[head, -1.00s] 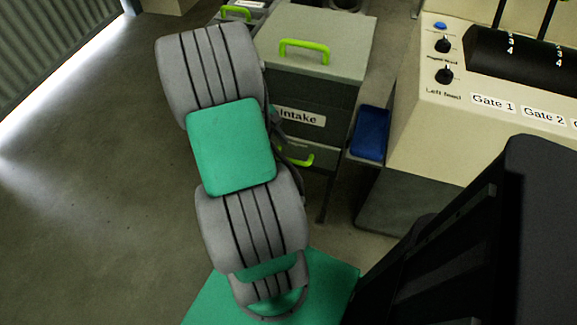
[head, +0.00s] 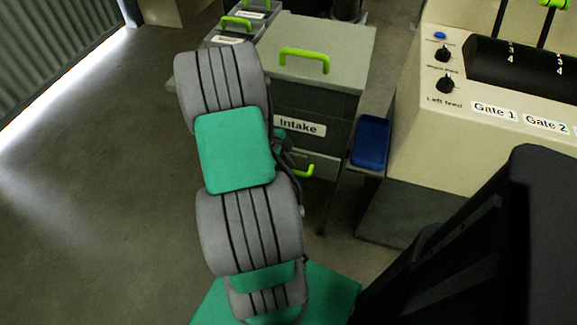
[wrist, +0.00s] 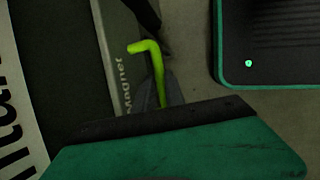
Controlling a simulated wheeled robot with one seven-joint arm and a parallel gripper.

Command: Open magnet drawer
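The magnet drawer (head: 322,164) is the lower drawer of the grey cabinet, under the drawer labelled "Intake" (head: 299,126). Its bright green handle (head: 304,171) shows partly beside my arm. In the wrist view the drawer front (wrist: 118,50) appears turned on its side, with a partly readable "Magnet" label, and the handle (wrist: 157,70) stands out from it. A green gripper part with a dark edge (wrist: 170,120) covers the lower end of the handle. Contact and the gap between the fingers cannot be made out. My arm hides most of the gripper in the head view.
A green handle (head: 304,56) lies on the cabinet top. Small labelled boxes (head: 230,40) stand behind it at left. A blue tray (head: 370,143) and a beige control console (head: 435,125) are at right. Open concrete floor (head: 90,200) lies left.

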